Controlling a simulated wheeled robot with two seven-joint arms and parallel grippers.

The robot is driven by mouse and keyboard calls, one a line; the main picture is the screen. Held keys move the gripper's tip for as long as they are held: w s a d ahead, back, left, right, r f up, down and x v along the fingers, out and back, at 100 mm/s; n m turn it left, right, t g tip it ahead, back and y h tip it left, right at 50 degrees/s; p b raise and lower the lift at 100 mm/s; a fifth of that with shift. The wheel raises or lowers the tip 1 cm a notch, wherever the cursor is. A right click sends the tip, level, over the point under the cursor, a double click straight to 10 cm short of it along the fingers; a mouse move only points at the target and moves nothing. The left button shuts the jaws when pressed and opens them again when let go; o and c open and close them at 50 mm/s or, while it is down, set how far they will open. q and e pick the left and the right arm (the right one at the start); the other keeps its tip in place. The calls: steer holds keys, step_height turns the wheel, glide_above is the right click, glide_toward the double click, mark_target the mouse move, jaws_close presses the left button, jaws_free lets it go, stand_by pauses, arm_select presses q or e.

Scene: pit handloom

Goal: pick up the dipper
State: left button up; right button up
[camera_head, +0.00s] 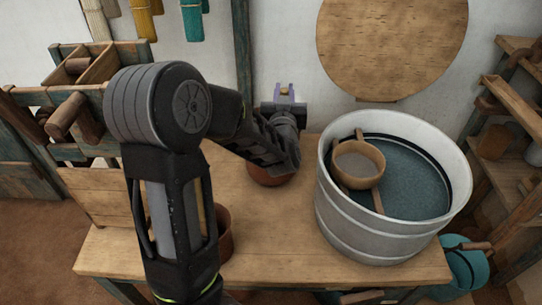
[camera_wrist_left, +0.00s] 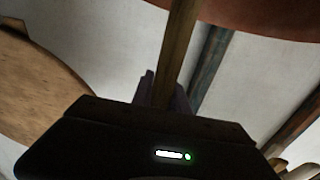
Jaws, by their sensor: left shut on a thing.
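My left gripper (camera_head: 284,93) is at the table's far side, left of the tub, pointing toward the wall. It is shut on the dipper's slim wooden handle (camera_wrist_left: 181,45), which runs between the fingers in the left wrist view. The handle leads toward a reddish-brown rounded part (camera_wrist_left: 265,12) at the top edge of that view. In the head view a reddish-brown bowl (camera_head: 268,174) shows under my left forearm and looks like the same piece; my arm hides most of it. I cannot tell whether it touches the table. My right gripper is not in view.
A pale tub (camera_head: 345,225) of blue-grey liquid stands on the wooden table (camera_head: 275,235). A wooden bowl (camera_head: 360,165) sits in it over a stick. A brown pot (camera_head: 224,235) is beside my arm. A round board (camera_head: 390,45) is behind. Shelves stand at right.

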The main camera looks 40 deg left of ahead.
arm_select(q)
steer(key=shift+r, duration=0.1)
jaws_close()
step_height(320, 180, up, 10)
steer(key=p, duration=0.3)
stand_by(0.7)
step_height(320, 180, up, 11)
steer(key=p, duration=0.9)
steer(key=shift+p, duration=0.4)
